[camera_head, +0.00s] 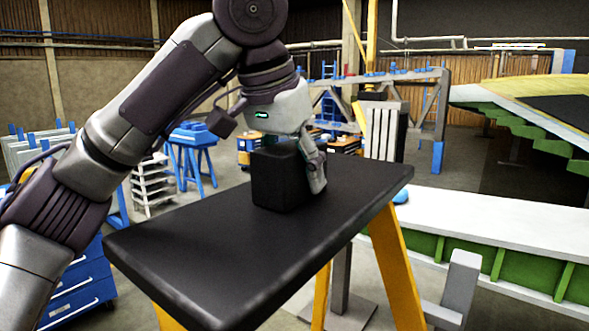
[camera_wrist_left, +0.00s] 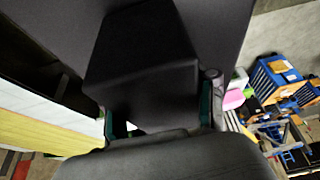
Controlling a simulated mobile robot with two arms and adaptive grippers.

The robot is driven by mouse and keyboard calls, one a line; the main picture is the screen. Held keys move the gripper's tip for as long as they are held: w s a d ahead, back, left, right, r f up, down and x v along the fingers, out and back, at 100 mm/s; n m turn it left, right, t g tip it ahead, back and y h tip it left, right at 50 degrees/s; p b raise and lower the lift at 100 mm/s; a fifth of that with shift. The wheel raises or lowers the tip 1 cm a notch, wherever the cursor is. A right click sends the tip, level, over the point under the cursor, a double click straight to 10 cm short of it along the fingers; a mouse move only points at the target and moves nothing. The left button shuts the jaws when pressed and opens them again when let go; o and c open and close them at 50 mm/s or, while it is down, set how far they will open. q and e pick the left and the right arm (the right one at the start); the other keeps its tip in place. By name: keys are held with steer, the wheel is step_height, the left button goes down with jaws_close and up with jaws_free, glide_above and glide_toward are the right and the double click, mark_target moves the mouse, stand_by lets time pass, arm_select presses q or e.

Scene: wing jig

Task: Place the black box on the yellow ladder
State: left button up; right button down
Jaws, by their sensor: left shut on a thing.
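The black box (camera_head: 279,178) is at the dark top (camera_head: 205,247) of the yellow ladder, toward its far edge. Its base appears to touch the top, and it looks upright. The ladder's yellow legs (camera_head: 396,268) show below. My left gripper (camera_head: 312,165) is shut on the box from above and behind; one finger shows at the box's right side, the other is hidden. In the left wrist view the box (camera_wrist_left: 142,62) fills the space between the fingers, with the dark top behind it. My right gripper is in neither view.
A white and green wing section (camera_head: 500,235) lies right of the ladder. A grey post (camera_head: 460,285) stands in front of it. Blue drawers (camera_head: 80,290) stand at the left, and a blue stand (camera_head: 190,155) is behind. The near part of the ladder top is clear.

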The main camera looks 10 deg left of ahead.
arm_select(q)
steer(key=o, duration=1.2)
steer(key=shift+s, duration=0.1)
steer(key=shift+o, duration=0.6)
steer(key=v, duration=1.2)
